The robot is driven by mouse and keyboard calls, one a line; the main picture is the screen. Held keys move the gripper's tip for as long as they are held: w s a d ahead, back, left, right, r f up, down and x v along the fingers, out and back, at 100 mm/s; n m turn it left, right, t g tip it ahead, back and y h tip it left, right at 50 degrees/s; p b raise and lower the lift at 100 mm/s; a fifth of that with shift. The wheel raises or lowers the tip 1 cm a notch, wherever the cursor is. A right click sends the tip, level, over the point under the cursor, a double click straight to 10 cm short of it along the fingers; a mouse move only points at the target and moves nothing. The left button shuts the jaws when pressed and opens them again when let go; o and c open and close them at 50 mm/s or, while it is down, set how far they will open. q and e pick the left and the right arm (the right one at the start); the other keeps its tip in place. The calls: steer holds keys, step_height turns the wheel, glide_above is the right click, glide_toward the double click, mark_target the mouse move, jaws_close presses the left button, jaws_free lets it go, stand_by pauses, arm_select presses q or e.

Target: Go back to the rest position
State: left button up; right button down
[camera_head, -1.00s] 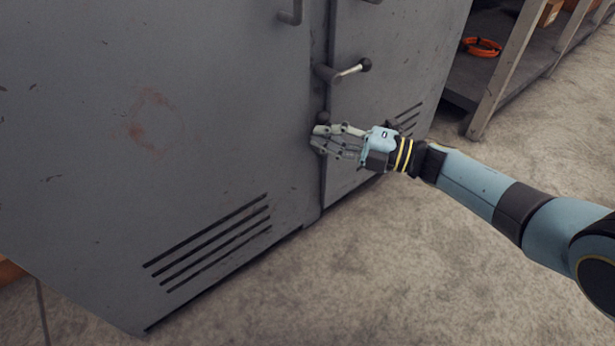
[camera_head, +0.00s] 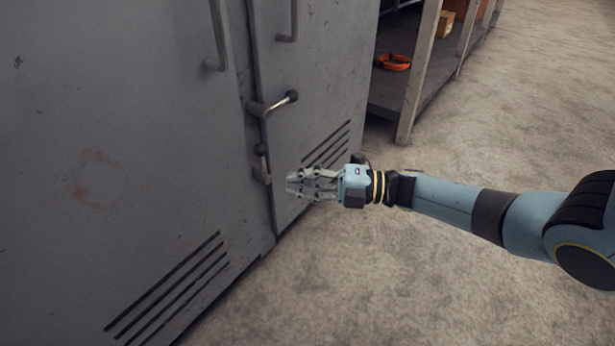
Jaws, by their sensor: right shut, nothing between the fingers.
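My right gripper (camera_head: 291,186) reaches in from the right on its pale blue arm. It is shut and empty, with its fingers pointing left. In the picture it lies just right of a small dark latch (camera_head: 261,165) on the grey cabinet, with a gap between them. A lever handle (camera_head: 273,104) with a round dark knob sits above it on the cabinet. My left gripper is out of view.
The grey metal cabinet (camera_head: 150,110) fills the left side, with bar handles (camera_head: 217,40) and louvred vents. A shelf post (camera_head: 418,75) stands behind at the top, with an orange coil (camera_head: 394,62) and a box (camera_head: 445,24). Concrete floor (camera_head: 400,300) is open at the right.

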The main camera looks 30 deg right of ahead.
steer(key=shift+v, duration=0.85)
